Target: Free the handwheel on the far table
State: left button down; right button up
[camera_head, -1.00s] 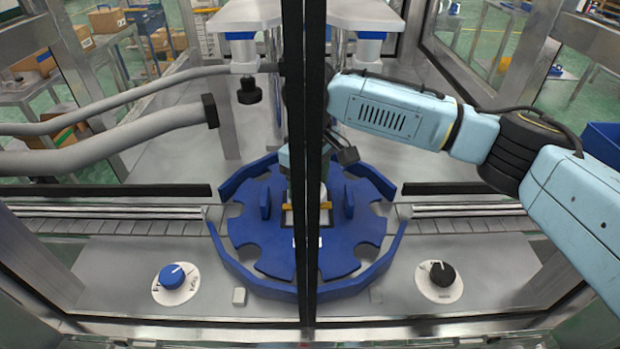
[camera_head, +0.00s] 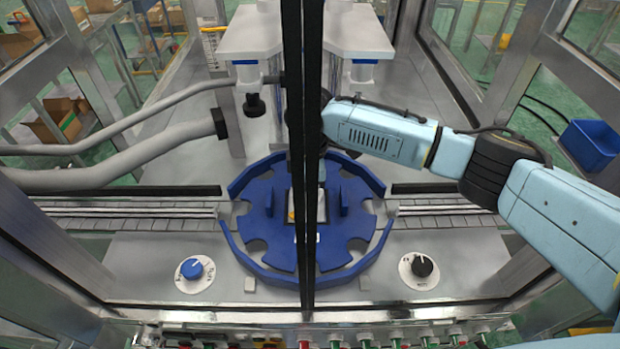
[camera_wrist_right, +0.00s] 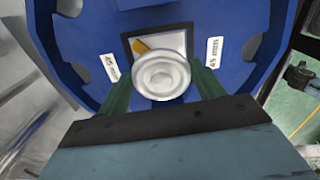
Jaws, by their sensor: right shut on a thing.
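In the right wrist view, my right gripper's (camera_wrist_right: 160,85) green fingers are shut on a round pale metal piece (camera_wrist_right: 161,74) with a raised centre. I cannot tell whether it is the handwheel. It is in front of a square opening (camera_wrist_right: 180,42) in the blue star-shaped wheel (camera_wrist_right: 90,25); a yellow part (camera_wrist_right: 142,46) shows there. In the head view, the blue wheel (camera_head: 345,235) lies inside a blue ring (camera_head: 252,262). My right arm reaches in from the right, and dark door edges hide its gripper. My left gripper is not in view. No other handwheel stands out.
Dark vertical door edges (camera_head: 302,130) cross the middle of the head view. Grey hoses (camera_head: 110,170) run in from the left. A blue dial (camera_head: 193,270) and a black dial (camera_head: 421,265) flank the ring. Conveyors (camera_head: 130,213) reach both sides; a blue bin (camera_head: 592,143) is right.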

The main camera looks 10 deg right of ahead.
jog(key=shift+n, duration=0.3)
jog(key=o, duration=1)
jog(key=shift+c, duration=0.2)
notch_tip(320, 180, up, 13)
jog(key=shift+r+b, duration=0.2)
jog(key=shift+b, duration=0.1)
